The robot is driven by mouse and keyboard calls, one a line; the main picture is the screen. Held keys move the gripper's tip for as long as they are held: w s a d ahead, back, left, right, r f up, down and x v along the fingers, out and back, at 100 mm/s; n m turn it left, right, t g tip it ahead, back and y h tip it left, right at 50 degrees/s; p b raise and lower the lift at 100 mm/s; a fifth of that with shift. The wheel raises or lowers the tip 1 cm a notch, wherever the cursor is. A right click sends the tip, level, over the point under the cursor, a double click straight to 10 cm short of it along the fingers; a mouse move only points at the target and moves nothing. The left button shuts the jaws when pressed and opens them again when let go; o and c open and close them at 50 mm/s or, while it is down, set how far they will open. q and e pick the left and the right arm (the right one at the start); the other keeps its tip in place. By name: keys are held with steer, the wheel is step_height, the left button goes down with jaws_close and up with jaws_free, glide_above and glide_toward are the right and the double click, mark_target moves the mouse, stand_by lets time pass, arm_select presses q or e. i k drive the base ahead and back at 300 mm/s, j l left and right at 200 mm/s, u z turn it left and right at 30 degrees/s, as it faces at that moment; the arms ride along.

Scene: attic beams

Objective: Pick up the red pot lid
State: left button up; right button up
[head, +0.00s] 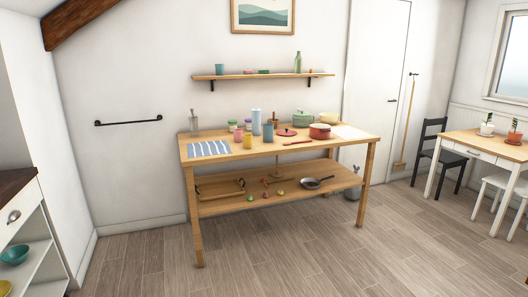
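A wooden table (230,161) with a lower shelf stands against the back wall in the head view. A flat red pot lid (286,132) lies on its top, right of the middle. A red pot (320,132) stands just right of the lid, and a green pot (303,119) stands behind them. A red long thin item (298,143) lies in front of the lid, near the front edge. Neither of my grippers shows in the view.
Cups and a tall light blue container (256,121) stand left of the lid. A striped cloth (209,149) lies at the table's left end. A pan (316,182) sits on the lower shelf. A wall shelf (263,76) hangs above. The floor in front is clear.

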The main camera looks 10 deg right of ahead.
mark_target(286, 132)
steer(key=i+l+z, duration=0.35)
steer(key=i, duration=0.55)
steer(key=i+z, duration=0.4)
steer(key=i, duration=0.45)
